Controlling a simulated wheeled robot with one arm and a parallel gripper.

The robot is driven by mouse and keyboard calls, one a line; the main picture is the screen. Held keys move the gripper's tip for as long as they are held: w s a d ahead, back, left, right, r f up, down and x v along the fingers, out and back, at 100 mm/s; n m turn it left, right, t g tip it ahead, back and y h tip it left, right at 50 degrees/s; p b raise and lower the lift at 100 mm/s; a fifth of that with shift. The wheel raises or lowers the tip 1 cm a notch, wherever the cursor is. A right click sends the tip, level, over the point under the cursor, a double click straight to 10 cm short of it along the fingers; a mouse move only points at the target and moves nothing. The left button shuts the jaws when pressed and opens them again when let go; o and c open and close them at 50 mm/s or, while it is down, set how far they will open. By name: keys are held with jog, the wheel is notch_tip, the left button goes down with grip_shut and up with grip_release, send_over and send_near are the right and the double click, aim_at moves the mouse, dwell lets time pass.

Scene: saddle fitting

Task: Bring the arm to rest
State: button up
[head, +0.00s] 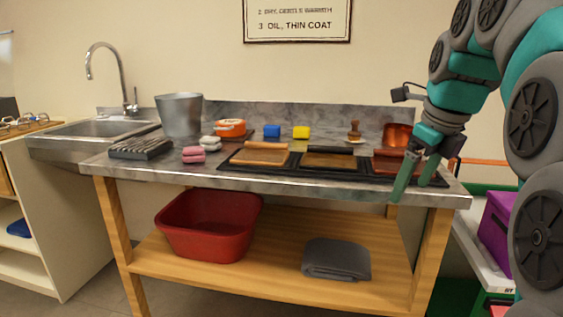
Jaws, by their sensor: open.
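My gripper (414,185) hangs at the right end of the metal-topped bench (200,174), with its fingers pointing down. The fingers are apart and nothing shows between them. They appear in front of the right end of a black tray (289,173) on the bench, but I cannot tell whether they touch it. My teal and grey arm comes in from the right side of the head view. It covers part of the bench's right end.
The tray bears several brown pieces. Behind are a blue block (271,131), a yellow block (301,132), a brush (354,131) and a copper pot (397,136). A metal bucket (179,115) stands left. A red tub (208,228) and grey cloth (336,260) lie on the lower shelf.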

jog(key=s+a+f+n+g, duration=0.1)
jog(key=s+a+f+n, duration=0.1)
jog(key=s+f+n, duration=0.7)
jog(key=s+a+f+n+g, duration=0.2)
jog(key=s+a+f+n, duration=0.1)
jog(key=s+f+n, duration=0.6)
jog(key=s+a+f+n+g, duration=0.2)
jog(key=s+a+f+n, duration=0.1)
jog(key=s+f+n, duration=0.7)
jog(key=shift+a+f+n+h, duration=0.25)
jog(key=shift+f+n+h, duration=0.15)
jog(key=shift+f+n, duration=0.1)
